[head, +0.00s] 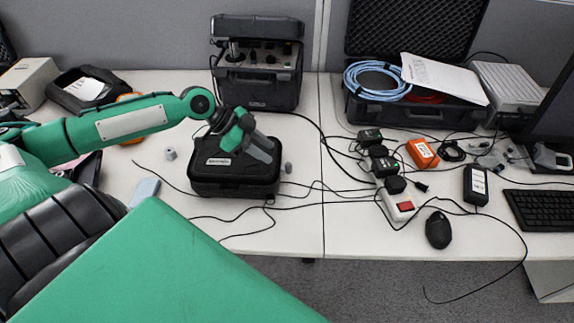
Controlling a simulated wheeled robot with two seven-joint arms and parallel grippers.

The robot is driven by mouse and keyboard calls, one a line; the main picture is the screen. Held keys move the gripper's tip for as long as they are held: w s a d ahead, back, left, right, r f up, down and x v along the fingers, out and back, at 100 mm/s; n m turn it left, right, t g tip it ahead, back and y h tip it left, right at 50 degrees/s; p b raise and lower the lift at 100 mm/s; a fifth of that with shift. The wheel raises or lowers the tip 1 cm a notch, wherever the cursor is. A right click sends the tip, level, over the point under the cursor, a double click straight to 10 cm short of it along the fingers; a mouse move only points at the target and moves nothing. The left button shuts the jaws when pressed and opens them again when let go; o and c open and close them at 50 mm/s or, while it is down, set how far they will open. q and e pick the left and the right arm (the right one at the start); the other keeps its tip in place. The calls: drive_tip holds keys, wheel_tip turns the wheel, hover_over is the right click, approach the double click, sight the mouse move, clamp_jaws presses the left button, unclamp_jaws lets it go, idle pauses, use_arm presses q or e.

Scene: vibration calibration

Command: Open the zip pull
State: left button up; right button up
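A small black case (212,177) with a pale label lies closed on the white desk, left of the middle in the head view. No zip pull can be made out on it; it is too small or hidden. My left gripper (264,152) is over the right part of the case, its grey fingers pointing down to the right. The fingers overlap in this view, so their gap and any contact with the case cannot be told. My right gripper is not in view.
A black instrument case (258,92) stands open behind. A keyboard (541,209) lies far right.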

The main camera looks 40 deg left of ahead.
sight(287, 164)
use_arm(q)
drive_tip(key=shift+x, duration=4.25)
clamp_jaws()
